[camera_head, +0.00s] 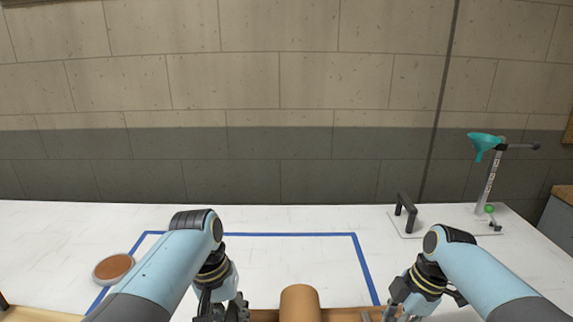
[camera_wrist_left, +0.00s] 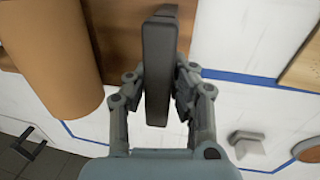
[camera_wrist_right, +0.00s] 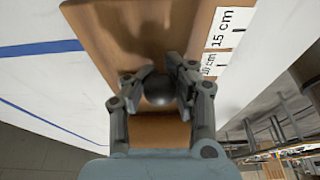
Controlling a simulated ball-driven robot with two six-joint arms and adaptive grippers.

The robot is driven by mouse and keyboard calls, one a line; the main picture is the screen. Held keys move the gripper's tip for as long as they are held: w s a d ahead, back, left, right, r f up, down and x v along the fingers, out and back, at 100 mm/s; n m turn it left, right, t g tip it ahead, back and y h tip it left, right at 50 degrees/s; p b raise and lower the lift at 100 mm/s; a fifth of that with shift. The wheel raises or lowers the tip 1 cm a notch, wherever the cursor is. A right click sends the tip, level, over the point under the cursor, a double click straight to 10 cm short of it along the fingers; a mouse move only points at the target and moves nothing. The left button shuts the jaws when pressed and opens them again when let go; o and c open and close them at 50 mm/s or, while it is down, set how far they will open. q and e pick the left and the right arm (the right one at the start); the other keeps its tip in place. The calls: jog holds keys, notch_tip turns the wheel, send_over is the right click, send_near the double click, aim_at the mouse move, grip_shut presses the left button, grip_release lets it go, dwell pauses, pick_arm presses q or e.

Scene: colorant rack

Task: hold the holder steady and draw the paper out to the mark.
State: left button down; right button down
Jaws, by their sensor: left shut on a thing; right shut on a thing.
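The holder's brown paper roll (camera_head: 299,303) stands at the bottom middle of the head view, and it also shows in the left wrist view (camera_wrist_left: 50,50). My left gripper (camera_wrist_left: 158,85) is shut on an upright dark handle (camera_wrist_left: 158,60) beside the roll. My right gripper (camera_wrist_right: 158,85) is shut on a dark round knob (camera_wrist_right: 158,90) over brown paper or board (camera_wrist_right: 165,40); which one bears the knob is unclear. White scale labels reading 10 cm (camera_wrist_right: 208,65) and 15 cm (camera_wrist_right: 221,28) run along its edge. In the head view both gripper tips are partly cut off.
Blue tape (camera_head: 290,234) marks the white table. A round brown-topped dish (camera_head: 113,267) lies at the left. The back middle is clear.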

pick_arm(q)
jog(key=shift+a+f, duration=0.1)
jog(key=shift+a, duration=0.05)
pick_arm(e)
jog(key=shift+w+d, duration=0.1)
jog(key=shift+d, duration=0.2)
jog(key=shift+d+r, duration=0.1)
jog(key=shift+d, duration=0.65)
jog(key=c, duration=1)
grip_release()
jog(key=shift+a, duration=0.1)
jog(key=shift+c, duration=0.2)
jog(key=v, duration=1.2)
